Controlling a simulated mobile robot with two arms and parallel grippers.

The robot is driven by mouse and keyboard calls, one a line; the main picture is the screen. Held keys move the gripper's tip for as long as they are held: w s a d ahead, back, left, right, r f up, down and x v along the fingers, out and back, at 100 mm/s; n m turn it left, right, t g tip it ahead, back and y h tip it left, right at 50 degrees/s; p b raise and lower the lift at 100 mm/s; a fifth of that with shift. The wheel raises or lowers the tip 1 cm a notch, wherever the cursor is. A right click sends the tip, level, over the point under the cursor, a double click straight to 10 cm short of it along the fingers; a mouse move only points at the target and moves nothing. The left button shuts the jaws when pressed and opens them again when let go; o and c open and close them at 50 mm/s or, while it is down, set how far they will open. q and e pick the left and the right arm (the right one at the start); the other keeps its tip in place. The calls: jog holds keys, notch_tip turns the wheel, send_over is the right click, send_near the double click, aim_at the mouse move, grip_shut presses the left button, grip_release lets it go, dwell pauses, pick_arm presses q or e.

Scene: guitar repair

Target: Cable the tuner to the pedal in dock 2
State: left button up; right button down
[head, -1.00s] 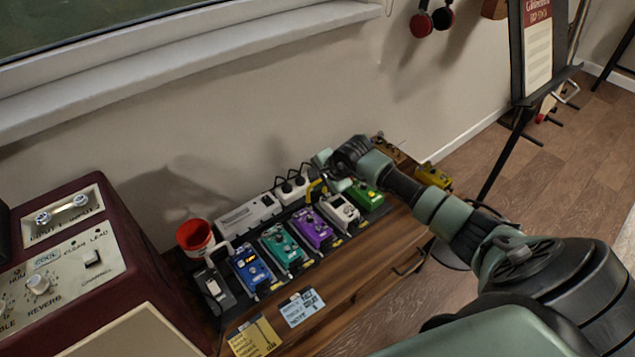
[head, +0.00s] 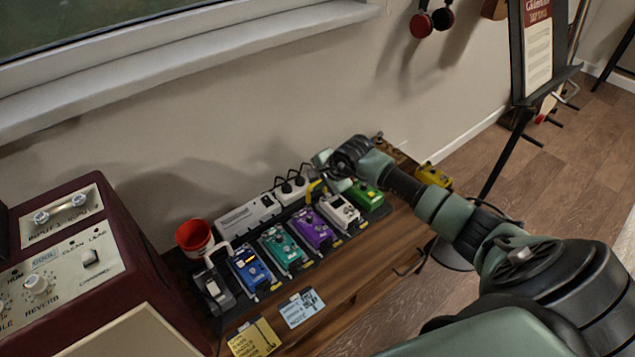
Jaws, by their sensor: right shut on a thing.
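A row of pedals sits on a dark board on the wooden cabinet: blue (head: 250,267), teal (head: 283,248), purple (head: 313,229), white (head: 340,212) and green (head: 364,194). I cannot tell from the labels which is the tuner or which dock is number 2. My right gripper (head: 326,173) is above the back edge of the row, behind the white and green pedals. It is shut on a yellow patch cable (head: 314,188), whose end hangs near the back of the white pedal. The plug and jacks are too small to make out. My left gripper is not in view.
A white power strip (head: 249,213) with black plugs lies behind the pedals. Paper notes (head: 301,307) lie in front. A yellow pedal (head: 433,176) is at the far right.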

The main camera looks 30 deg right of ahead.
pick_arm(q)
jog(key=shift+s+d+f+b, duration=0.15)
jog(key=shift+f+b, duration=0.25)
jog(key=shift+b, duration=0.35)
pick_arm(e)
jog(key=shift+d+f, duration=0.15)
jog(key=shift+f, duration=0.6)
